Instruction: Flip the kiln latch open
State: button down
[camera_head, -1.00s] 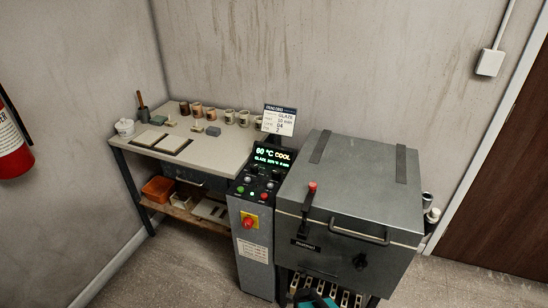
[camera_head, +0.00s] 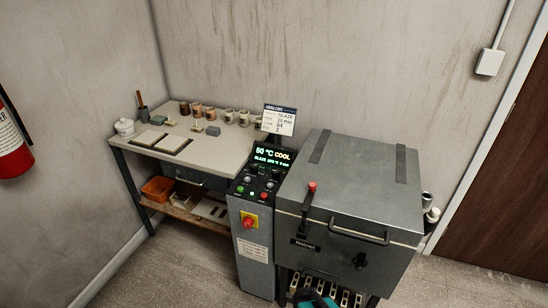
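The kiln (camera_head: 355,195) is a grey metal box on a dark stand, with its lid down. Its latch (camera_head: 308,210) is a dark upright lever with a red knob on top, on the front left of the kiln. A bar handle (camera_head: 358,233) runs across the front to the right of the latch. A dark and teal rounded shape, likely part of my arm, shows at the bottom edge below the kiln. My gripper's fingers cannot be made out, and nothing touches the latch.
A worktable (camera_head: 220,154) with pots and tiles is at the back left. A fire extinguisher (camera_head: 12,145) hangs at far left. Floor (camera_head: 180,265) is clear at front left.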

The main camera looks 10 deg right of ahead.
aim_at(313, 186)
jog(key=u, duration=0.1)
jog(key=k, duration=0.5)
jog(key=u, duration=0.55)
jog(key=k, duration=0.85)
jog(key=u, duration=0.1)
jog(key=i, duration=0.75)
jog(key=u, duration=0.15)
